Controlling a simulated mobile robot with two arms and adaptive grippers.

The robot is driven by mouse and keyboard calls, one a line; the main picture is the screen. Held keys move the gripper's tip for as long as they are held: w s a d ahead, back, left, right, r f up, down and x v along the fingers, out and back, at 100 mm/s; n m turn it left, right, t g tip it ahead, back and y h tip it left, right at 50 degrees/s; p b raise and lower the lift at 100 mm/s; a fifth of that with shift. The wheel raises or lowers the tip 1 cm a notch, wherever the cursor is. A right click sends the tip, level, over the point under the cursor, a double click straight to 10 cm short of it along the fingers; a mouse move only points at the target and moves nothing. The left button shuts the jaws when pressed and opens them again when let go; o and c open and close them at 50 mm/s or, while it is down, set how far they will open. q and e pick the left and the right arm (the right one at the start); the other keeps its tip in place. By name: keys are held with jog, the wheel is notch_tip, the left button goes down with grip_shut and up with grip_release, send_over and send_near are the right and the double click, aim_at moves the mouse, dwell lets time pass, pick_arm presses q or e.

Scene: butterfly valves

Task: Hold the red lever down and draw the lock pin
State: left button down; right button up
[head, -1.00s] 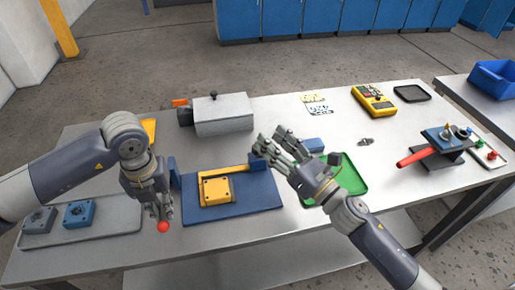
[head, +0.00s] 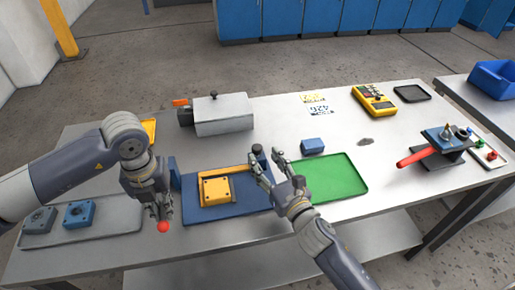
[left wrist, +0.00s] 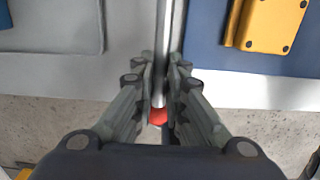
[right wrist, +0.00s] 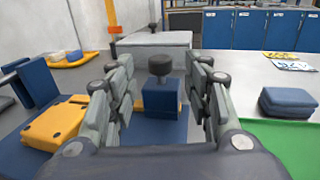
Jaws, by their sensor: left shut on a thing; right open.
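The lever is a metal rod (left wrist: 162,45) with a red ball knob (head: 163,227) at the front table edge; the red knob also shows in the left wrist view (left wrist: 158,117). My left gripper (head: 163,212) is shut on the lever, just above the knob. The lock pin appears as a black knob (right wrist: 160,66) on a blue block (right wrist: 161,97) at the back right of the blue plate (head: 228,207). My right gripper (head: 268,163) is open and empty. In the right wrist view the black knob stands between its fingers, seemingly just beyond the tips, with no contact visible.
A yellow part (head: 215,190) lies on the blue plate. A green tray (head: 340,177) and a small blue block (head: 312,146) are right of my right gripper. A grey box (head: 224,115) stands behind. A red-handled fixture (head: 415,158) is at the right.

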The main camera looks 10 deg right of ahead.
aim_at(259, 152)
jog(key=x, duration=0.5)
jog(key=shift+w+a, duration=0.1)
jog(key=shift+w, duration=0.25)
